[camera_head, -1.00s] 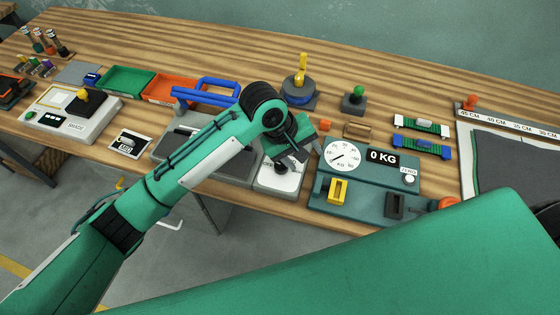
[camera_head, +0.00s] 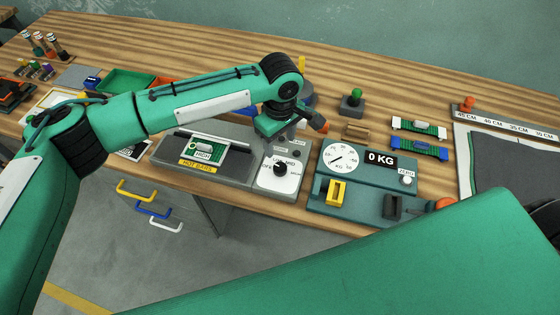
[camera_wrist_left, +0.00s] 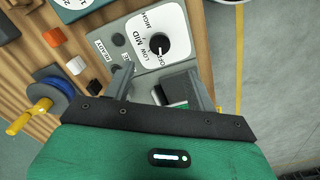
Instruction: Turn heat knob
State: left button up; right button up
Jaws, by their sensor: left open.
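The heat knob (camera_head: 280,169) is a small black knob on a white dial plate, at the right end of a grey heat-sealer unit (camera_head: 233,181). It also shows in the left wrist view (camera_wrist_left: 157,45), with LOW, MID and HIGH printed around it. Which mark it points at is too small to tell. My left gripper (camera_head: 292,134) is open and empty, just behind the knob and apart from it in the head view. In the left wrist view its fingers (camera_wrist_left: 165,85) are spread, with the knob beyond them. My right gripper is out of view.
A teal scale (camera_head: 365,200) with a round gauge stands right of the unit. A green-topped lever (camera_head: 353,99) stands behind. The wooden bench's front edge runs close by the unit.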

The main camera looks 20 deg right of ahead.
aim_at(280, 167)
pick_arm(q)
notch_tip(280, 167, down, 10)
jog(key=shift+f+p, duration=0.25)
jog(key=shift+p, duration=0.85)
jog(key=c, duration=1)
